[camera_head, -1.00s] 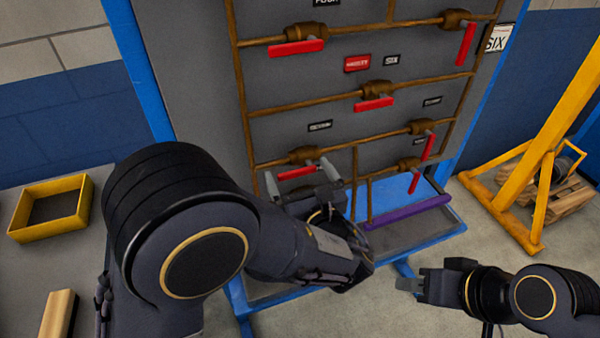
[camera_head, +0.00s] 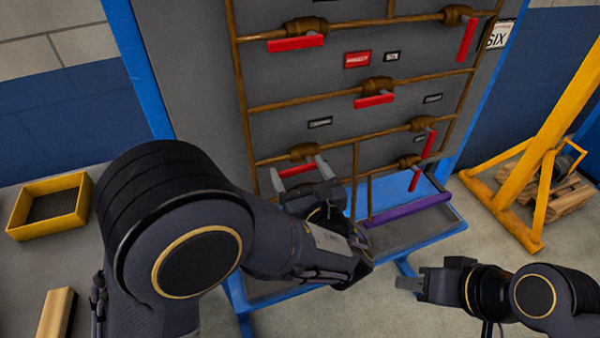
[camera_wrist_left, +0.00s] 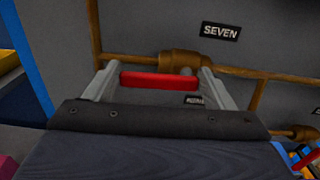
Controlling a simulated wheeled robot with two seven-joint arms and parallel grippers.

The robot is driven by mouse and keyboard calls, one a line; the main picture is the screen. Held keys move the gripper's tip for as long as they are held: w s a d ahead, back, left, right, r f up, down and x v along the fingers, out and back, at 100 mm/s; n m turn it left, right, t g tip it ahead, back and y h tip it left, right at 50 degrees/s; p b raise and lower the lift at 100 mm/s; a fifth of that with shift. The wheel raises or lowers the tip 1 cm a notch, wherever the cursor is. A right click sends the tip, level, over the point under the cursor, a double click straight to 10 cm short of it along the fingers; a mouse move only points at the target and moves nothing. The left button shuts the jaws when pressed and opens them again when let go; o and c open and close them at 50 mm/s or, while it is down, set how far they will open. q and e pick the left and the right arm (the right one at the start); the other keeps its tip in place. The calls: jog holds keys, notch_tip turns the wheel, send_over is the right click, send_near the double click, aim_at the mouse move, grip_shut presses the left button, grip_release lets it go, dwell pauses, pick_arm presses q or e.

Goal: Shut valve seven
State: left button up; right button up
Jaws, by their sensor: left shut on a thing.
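Valve seven is a brass valve body (camera_wrist_left: 181,61) on a brown pipe, under the black "SEVEN" label (camera_wrist_left: 220,31). Its red handle (camera_wrist_left: 160,79) lies level, roughly along the pipe. The handle also shows in the head view (camera_head: 298,169), low on the left of the panel. My left gripper (camera_head: 300,173) is shut on this handle, with one grey finger at each end of it, as the left wrist view shows too (camera_wrist_left: 158,88). My right gripper (camera_head: 408,284) is at the lower right, away from the panel; its finger gap cannot be made out.
Other red-handled valves sit above (camera_head: 374,100) and to the right (camera_head: 428,143) on the grey panel. A purple bar (camera_head: 408,211) lies on the blue-framed base. A yellow stand (camera_head: 545,160) is at right, a yellow tray (camera_head: 20,215) at left.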

pick_arm(q)
jog(key=shift+w+d+f+n+b, duration=0.1)
jog(key=shift+d+f+n+b, duration=0.45)
jog(key=shift+n+b, duration=3.15)
jog(key=shift+w+d+f+n+b, duration=0.25)
jog(key=shift+f+n+b, duration=0.6)
jog(key=shift+n+b, duration=2.8)
jog(key=shift+d+f+n+b, duration=0.6)
jog(key=shift+n+b, duration=0.85)
jog(key=shift+b, duration=4.45)
jog(key=shift+a, duration=0.15)
jog(key=shift+f, duration=0.1)
jog(key=o, duration=1.4)
jog(key=shift+s, duration=0.1)
